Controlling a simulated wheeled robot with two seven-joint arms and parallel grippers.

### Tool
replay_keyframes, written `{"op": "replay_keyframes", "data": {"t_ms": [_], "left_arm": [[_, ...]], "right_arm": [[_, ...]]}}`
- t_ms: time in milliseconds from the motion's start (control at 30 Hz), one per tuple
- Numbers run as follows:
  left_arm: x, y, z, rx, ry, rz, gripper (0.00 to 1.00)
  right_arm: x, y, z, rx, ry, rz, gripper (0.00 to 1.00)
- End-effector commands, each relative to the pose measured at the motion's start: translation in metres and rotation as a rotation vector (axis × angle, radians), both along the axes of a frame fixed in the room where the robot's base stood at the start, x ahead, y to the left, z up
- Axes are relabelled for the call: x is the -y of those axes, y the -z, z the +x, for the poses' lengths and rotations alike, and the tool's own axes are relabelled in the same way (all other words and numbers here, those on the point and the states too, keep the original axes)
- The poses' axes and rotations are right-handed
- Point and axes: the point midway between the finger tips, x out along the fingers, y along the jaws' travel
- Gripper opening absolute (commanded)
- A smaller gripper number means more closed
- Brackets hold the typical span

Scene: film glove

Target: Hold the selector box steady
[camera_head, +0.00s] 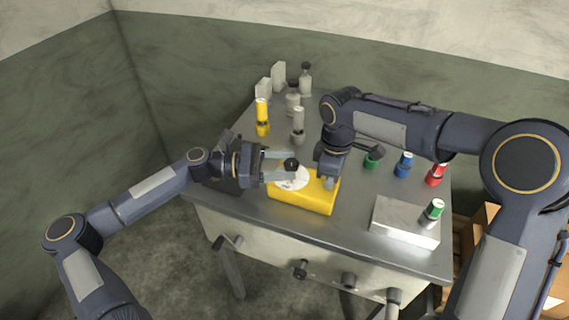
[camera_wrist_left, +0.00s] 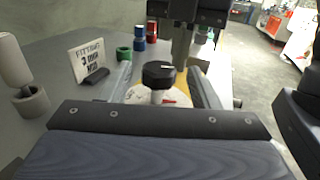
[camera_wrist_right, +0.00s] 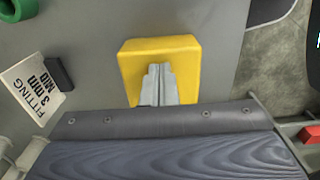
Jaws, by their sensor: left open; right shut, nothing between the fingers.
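The yellow selector box (camera_head: 318,200) sits on the metal table near its front edge. Its white dial (camera_head: 286,183) carries a black knob (camera_head: 291,163), which also shows in the left wrist view (camera_wrist_left: 158,74). My left gripper (camera_head: 280,164) comes in level from the left and is open, with a finger on either side of the knob; contact is not clear. My right gripper (camera_head: 328,184) points down at the right part of the box and is shut, with nothing held. In the right wrist view its fingertips (camera_wrist_right: 159,72) overlap the yellow box (camera_wrist_right: 190,48); whether they press on it I cannot tell.
Green (camera_head: 371,160), blue (camera_head: 404,165) and red (camera_head: 436,174) containers stand at right, behind a pale block (camera_head: 403,222). Yellow (camera_head: 262,117) and grey (camera_head: 298,124) containers stand at the back left.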

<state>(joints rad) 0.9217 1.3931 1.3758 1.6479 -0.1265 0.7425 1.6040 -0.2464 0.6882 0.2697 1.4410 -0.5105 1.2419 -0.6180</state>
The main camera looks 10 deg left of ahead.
Motion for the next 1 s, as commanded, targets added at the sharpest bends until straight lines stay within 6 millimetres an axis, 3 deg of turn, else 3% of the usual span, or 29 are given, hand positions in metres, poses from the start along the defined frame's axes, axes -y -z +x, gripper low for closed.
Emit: {"op": "replay_keyframes", "data": {"t_ms": [33, 333, 667, 1000], "left_arm": [[0.0028, 0.0009, 0.0001, -0.001, 0.001, -0.001, 0.55], [0.0047, 0.001, 0.0005, -0.001, 0.0, 0.0, 0.54], [0.0045, 0.0012, 0.0002, -0.001, 0.001, 0.0, 0.11], [0.0058, 0.0002, -0.0022, 0.001, -0.045, -0.003, 0.11]], "right_arm": [[0.0018, 0.0076, -0.0028, -0.016, -0.001, -0.008, 0.0], [0.0018, 0.0077, -0.0028, -0.016, -0.001, -0.008, 0.0], [0.0018, 0.0077, -0.0027, -0.016, -0.001, -0.008, 0.0], [0.002, 0.0078, -0.0026, -0.015, 0.0, -0.008, 0.0]]}}
